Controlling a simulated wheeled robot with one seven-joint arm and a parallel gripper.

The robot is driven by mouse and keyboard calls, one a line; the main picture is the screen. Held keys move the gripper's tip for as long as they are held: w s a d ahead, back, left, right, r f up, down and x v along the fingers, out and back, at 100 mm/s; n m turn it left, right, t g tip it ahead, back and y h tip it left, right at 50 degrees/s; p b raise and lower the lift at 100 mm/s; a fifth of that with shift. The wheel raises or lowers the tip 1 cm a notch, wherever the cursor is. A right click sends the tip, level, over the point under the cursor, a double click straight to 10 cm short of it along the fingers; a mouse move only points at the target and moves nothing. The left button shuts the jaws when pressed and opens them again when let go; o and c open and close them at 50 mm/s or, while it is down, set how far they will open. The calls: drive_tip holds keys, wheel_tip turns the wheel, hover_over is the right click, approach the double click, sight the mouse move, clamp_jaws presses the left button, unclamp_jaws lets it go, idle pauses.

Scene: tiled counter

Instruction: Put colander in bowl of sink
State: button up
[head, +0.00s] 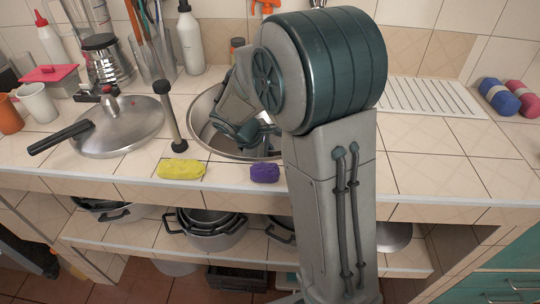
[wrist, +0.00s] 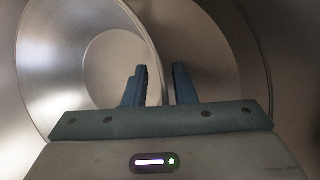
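The round metal sink bowl (head: 203,125) is set into the tiled counter. My gripper (head: 262,147) is down inside it in the head view, partly hidden by my arm. In the wrist view, a round shiny metal vessel (wrist: 62,75), apparently the colander, lies at the left with its open side showing. I cannot make out its holes. My gripper's fingers (wrist: 159,88) are apart, and the vessel's rim edge runs into the gap between them. I see no clear contact. The colander cannot be made out separately in the head view.
Yellow (head: 181,170) and purple (head: 265,173) sponges lie at the front edge. A ribbed drainboard (head: 425,97) is at the right.

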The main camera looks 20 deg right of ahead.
drive_tip(key=shift+r, duration=0.3)
drive_tip(key=p+v, duration=0.2)
drive_tip(key=v, duration=0.9)
drive_tip(key=shift+a+r, duration=0.25)
drive_tip(key=shift+r, duration=0.1)
